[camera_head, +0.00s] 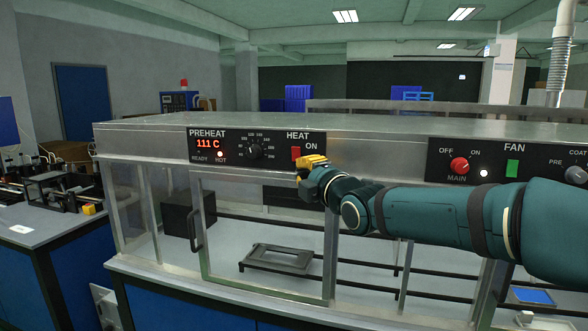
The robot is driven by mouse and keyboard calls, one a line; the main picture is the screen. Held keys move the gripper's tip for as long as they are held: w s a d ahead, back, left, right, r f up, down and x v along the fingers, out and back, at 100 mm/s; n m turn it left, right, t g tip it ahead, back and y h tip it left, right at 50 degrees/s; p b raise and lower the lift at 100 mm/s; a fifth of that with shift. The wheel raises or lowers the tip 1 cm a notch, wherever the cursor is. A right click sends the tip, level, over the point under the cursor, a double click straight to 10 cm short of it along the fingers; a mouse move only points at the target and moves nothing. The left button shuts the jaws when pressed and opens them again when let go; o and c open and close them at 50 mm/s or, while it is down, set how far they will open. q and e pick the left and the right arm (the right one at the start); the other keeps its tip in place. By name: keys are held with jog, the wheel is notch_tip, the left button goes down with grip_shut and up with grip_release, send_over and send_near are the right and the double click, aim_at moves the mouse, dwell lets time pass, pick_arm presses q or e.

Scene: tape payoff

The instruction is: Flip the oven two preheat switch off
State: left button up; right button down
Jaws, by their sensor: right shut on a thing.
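The preheat panel (225,147) is on the front top edge of the metal oven housing, with a red display reading 111 C and a lit HOT lamp. The red heat switch (295,153) is at its right end, beside the word ON; its exact tilt is too small to tell. My right gripper (304,168) has yellow fingers and is at the panel's right end, just right of and below the switch. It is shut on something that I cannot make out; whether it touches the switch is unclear. My left gripper is not in view.
A dial (254,151) is left of the switch. The fan panel (510,160), with a red main knob (459,165) and a green switch (512,168), is to the right, above my right arm. A glass door with a handle (196,231) is below the preheat panel.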

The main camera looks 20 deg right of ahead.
jog(key=shift+a+v, duration=0.2)
jog(key=shift+v, duration=1.65)
jog(key=s+a+f+m+g, duration=0.1)
jog(key=a+f+m+g, duration=0.2)
jog(key=f, duration=0.9)
jog(key=a+f+m+g, duration=0.2)
jog(key=f+m, duration=0.2)
jog(key=f, duration=0.7)
jog(key=s+a+f+m+g, duration=0.1)
jog(key=a+f+m+g, duration=0.2)
jog(key=f, duration=0.9)
jog(key=s+a+f+m+g, duration=0.2)
jog(key=s+f+m+g, duration=0.2)
jog(key=s+f, duration=0.7)
jog(key=s+a+f+m+g, duration=0.2)
jog(key=s+f+m+g, duration=0.2)
jog(key=s+f+m, duration=0.4)
jog(key=s+f, duration=0.4)
jog(key=f, duration=0.1)
jog(key=shift+s+a+m+g, duration=0.25)
jog(key=shift+a+m+g, duration=0.05)
jog(key=shift+a+g, duration=0.1)
jog(key=shift+d+f, duration=0.15)
jog(key=shift+d, duration=0.1)
